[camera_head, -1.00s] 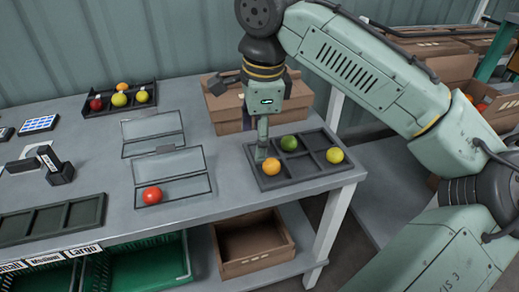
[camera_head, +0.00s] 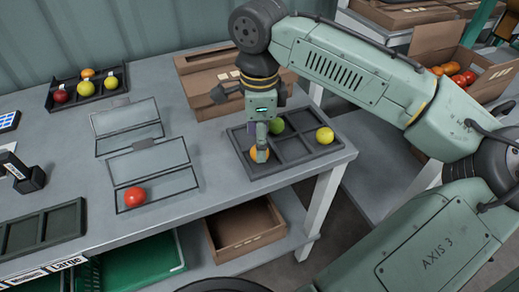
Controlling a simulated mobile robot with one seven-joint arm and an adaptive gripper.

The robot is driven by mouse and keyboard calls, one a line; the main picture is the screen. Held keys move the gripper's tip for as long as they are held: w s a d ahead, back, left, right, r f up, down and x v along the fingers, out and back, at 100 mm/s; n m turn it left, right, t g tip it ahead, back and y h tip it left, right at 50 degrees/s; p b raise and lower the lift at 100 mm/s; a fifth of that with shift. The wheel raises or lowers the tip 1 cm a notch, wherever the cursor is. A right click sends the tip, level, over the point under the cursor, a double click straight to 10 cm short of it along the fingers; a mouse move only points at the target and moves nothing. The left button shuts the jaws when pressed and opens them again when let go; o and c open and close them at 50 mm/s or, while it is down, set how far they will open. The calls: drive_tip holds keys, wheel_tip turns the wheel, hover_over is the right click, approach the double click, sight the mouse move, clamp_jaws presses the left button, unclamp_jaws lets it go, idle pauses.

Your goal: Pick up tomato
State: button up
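An orange tomato (camera_head: 256,155) sits in the front left compartment of the dark divided tray (camera_head: 300,158) at the table's right end. A green tomato (camera_head: 277,126) and a yellow tomato (camera_head: 325,135) sit in other compartments of that tray. My gripper (camera_head: 262,154) points down at the orange tomato, and its finger hides part of it. I cannot tell whether the fingers touch it or how wide they are. A red tomato (camera_head: 134,197) lies apart, on the front clear panel at the left.
A small dark rack (camera_head: 88,93) with several fruits stands at the back left. An open cardboard box (camera_head: 208,85) stands behind the tray. An empty dark tray (camera_head: 42,228) lies at the front left. A cardboard box (camera_head: 244,228) sits on the lower shelf.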

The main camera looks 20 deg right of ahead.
drive_tip(key=shift+f, duration=1.35)
drive_tip(key=shift+c, duration=0.4)
drive_tip(key=c, duration=0.8)
